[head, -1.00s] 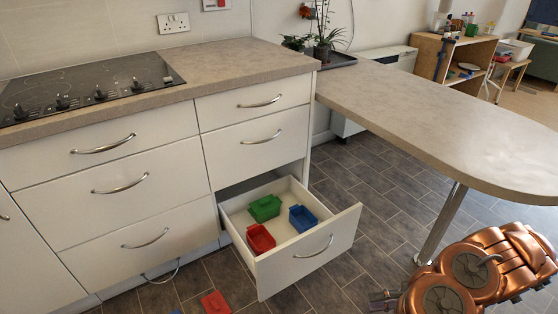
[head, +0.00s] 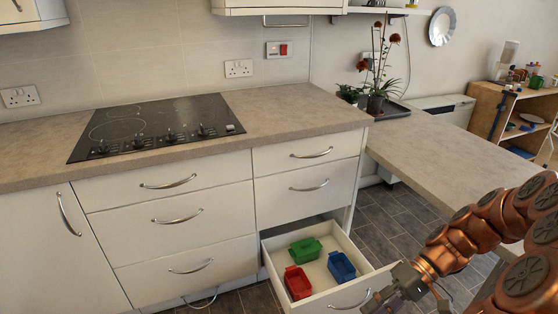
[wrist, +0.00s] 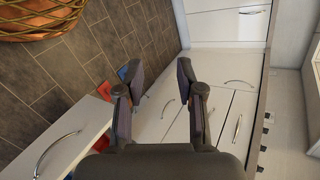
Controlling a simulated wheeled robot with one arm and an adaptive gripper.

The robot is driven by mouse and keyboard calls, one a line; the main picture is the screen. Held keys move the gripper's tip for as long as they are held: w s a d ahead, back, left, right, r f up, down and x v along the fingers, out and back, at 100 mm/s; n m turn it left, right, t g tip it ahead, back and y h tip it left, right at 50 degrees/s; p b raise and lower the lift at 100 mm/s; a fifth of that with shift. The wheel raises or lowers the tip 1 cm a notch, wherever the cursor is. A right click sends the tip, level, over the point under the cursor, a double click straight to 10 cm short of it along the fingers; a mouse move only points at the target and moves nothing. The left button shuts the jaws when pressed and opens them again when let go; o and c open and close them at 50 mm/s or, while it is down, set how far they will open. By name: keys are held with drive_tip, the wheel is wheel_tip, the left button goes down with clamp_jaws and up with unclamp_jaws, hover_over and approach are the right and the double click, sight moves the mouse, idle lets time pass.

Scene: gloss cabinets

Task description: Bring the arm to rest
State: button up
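My copper-coloured arm comes in from the right in the head view, bent over in front of the open drawer. My gripper (head: 392,296) is at the lower right of that view, in front of the drawer front's right end. In the wrist view my gripper (wrist: 157,72) has its two dark fingers spread apart with nothing between them. The drawer front (wrist: 65,145) shows at the lower left there, partly behind the gripper body.
The open bottom drawer (head: 352,295) holds a green bin (head: 305,251), a red bin (head: 298,283) and a blue bin (head: 341,267). A countertop peninsula (head: 440,145) lies behind my arm. Red (wrist: 103,90) and blue (wrist: 124,72) items are on the floor.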

drive_tip(key=s+a+r+t+h+p, duration=0.1)
drive_tip(key=s+r+h+p, duration=0.4)
drive_tip(key=r, duration=0.6)
drive_tip(key=s+a+r+m+t+h+p, duration=0.1)
drive_tip(key=s+a+r+t+h+p, duration=0.1)
drive_tip(key=s+r+h+p, duration=0.3)
drive_tip(key=s+r+p, duration=0.3)
drive_tip(key=s+r, duration=0.3)
drive_tip(key=r, duration=0.1)
drive_tip(key=shift+s+r+m+h+p, duration=0.2)
drive_tip(key=shift+s+m+h+p, duration=0.1)
drive_tip(key=shift+s+p, duration=0.1)
